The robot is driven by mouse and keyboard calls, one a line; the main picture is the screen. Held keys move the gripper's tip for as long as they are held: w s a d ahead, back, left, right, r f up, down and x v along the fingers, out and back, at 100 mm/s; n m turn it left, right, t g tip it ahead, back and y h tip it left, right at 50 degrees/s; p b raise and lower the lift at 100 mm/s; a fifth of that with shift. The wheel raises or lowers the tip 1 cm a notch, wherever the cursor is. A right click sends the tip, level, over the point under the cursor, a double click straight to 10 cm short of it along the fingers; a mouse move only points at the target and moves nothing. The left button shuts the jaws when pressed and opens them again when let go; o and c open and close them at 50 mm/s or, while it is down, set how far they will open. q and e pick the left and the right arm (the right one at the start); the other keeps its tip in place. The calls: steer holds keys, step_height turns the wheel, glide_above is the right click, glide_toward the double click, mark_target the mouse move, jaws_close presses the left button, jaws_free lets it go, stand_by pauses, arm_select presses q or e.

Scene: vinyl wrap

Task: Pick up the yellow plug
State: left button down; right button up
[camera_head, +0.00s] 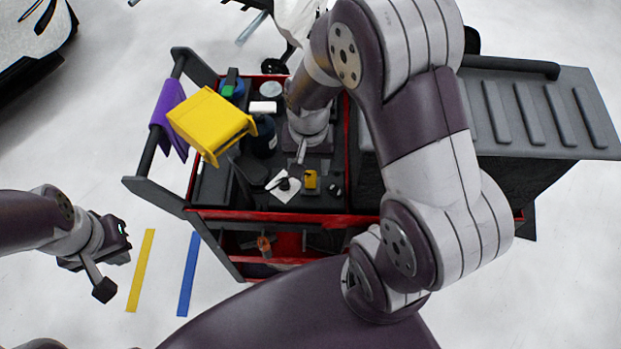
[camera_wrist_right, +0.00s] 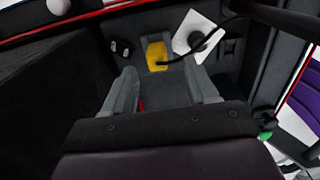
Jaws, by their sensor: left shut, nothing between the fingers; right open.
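The yellow plug (camera_head: 310,181) lies in the tray of the cart, near its front edge. In the right wrist view the yellow plug (camera_wrist_right: 157,55) shows just beyond my fingertips, roughly centred between them. My right gripper (camera_head: 302,152) is over the tray, behind the plug in the head view. In its wrist view the right gripper (camera_wrist_right: 163,90) is open, with nothing between the fingers. My left gripper (camera_head: 104,290) is shut and empty, off to the left of the cart above the floor.
A white card with a dark item (camera_head: 283,185) lies beside the plug. A yellow bin (camera_head: 212,122) and purple cloth (camera_head: 168,117) are at the cart's left. A dark bottle (camera_head: 264,136) stands in the tray. A grey ribbed lid (camera_head: 535,112) is at right.

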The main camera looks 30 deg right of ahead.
steer(key=f, duration=0.4)
steer(key=shift+s+d+f, duration=0.1)
steer(key=shift+s+f, duration=0.1)
steer(key=shift+w+f, duration=0.1)
steer(key=shift+f, duration=0.1)
steer(key=c, duration=1)
step_height(320, 180, up, 10)
steer(key=shift+r+p, duration=0.2)
steer(key=shift+p, duration=0.3)
step_height(320, 180, up, 5)
steer(key=p, duration=0.5)
glide_above(311, 175)
steer(key=shift+f, duration=0.15)
